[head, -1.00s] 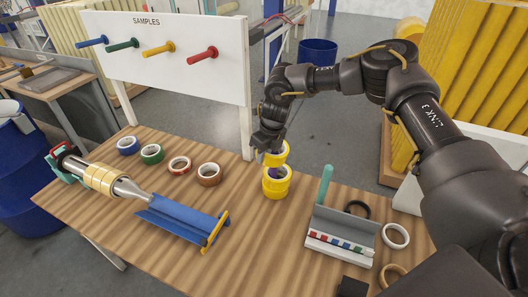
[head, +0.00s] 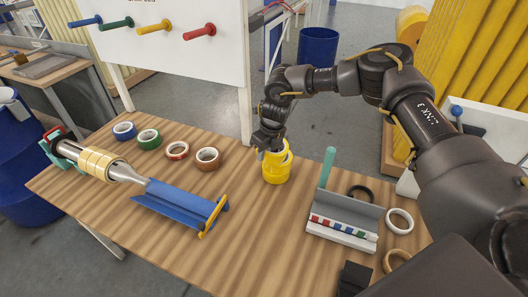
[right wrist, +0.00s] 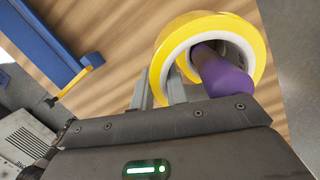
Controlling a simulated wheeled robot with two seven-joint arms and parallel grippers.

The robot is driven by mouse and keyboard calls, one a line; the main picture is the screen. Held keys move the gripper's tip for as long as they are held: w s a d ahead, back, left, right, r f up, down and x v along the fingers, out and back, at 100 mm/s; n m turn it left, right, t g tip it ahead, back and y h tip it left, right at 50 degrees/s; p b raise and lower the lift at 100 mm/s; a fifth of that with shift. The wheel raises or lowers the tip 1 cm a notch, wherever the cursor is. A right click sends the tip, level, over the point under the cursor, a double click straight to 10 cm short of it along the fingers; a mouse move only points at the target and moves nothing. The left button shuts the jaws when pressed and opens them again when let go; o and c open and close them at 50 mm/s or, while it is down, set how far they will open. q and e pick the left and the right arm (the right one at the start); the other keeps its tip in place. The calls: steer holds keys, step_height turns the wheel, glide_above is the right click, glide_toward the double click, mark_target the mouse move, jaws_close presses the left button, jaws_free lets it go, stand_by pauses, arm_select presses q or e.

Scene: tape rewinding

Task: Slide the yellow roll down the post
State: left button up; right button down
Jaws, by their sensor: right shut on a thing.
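My right gripper (head: 268,143) is shut on a yellow roll (head: 284,152) by its rim, at the post. In the right wrist view the held yellow roll (right wrist: 213,22) has its near wall between my fingers (right wrist: 160,93). The purple post (right wrist: 222,75) passes through the roll's hole, with its rounded top end sticking out. In the head view the held roll is just above or touching the yellow stack (head: 276,173); I cannot tell which. The post is hidden there. My left gripper is not in view.
Blue, green, red and brown rolls (head: 209,158) lie in a row on the wooden table (head: 265,225). A blue trough (head: 180,203) lies at the left. A grey holder with a green post (head: 328,167) stands at the right, near black, white and tan rolls. The front middle is clear.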

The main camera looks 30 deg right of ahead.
steer(key=c, duration=1.3)
jaws_free()
steer(key=r+b, duration=0.1)
steer(key=r, duration=0.2)
steer(key=s+d+r+b, duration=0.1)
steer(key=r, duration=0.2)
steer(key=r+b, duration=0.1)
steer(key=r, duration=0.3)
steer(key=shift+s+d, duration=0.2)
steer(key=shift+s, duration=0.05)
steer(key=shift+r, duration=0.35)
